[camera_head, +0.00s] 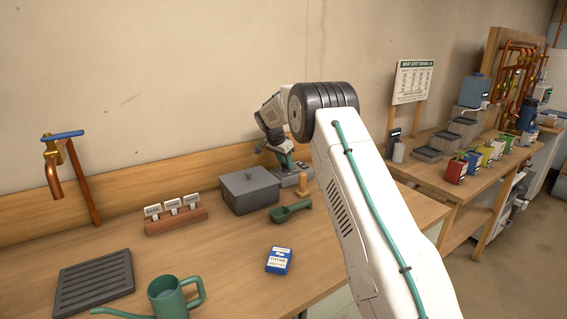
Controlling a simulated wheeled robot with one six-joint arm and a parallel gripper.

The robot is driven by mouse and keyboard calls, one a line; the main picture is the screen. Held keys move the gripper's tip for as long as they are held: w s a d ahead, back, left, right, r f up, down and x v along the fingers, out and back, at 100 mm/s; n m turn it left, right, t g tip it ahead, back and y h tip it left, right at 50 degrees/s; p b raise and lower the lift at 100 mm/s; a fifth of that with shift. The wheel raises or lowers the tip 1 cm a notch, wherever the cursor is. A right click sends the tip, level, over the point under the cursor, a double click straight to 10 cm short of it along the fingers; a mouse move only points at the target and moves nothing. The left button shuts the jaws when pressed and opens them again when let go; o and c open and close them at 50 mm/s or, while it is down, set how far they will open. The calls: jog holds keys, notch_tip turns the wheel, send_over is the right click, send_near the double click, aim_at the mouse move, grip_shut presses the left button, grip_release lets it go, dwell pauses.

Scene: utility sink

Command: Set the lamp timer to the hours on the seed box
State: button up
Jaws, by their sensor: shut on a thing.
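A small blue-and-white box (278,260) with printed lettering, which looks like the seed box, lies on the wooden bench near the front. Its hours are too small to read. My gripper (266,146) is at the back of the bench, beyond the grey lidded box. It is shut on a green-and-grey object (287,164) near the wall. My arm hides part of this object, and I cannot tell whether it is the lamp timer. No timer dial or setting is readable.
A grey lidded box (250,190), green scoop (291,212), wooden peg-like tool (304,186) and label rack (175,215) stand nearby. A black slotted tray (95,283) and green watering can (170,299) are front left. A side bench holds colourful pots (457,168).

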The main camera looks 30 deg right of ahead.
jog(key=shift+w+d+r+m+g, duration=0.1)
jog(key=shift+m+g, duration=0.3)
jog(key=shift+m, duration=0.7)
jog(key=o, duration=1)
jog(key=shift+d, duration=0.1)
jog(key=v, duration=0.7)
jog(key=shift+a+r, duration=0.3)
jog(key=shift+a, duration=0.05)
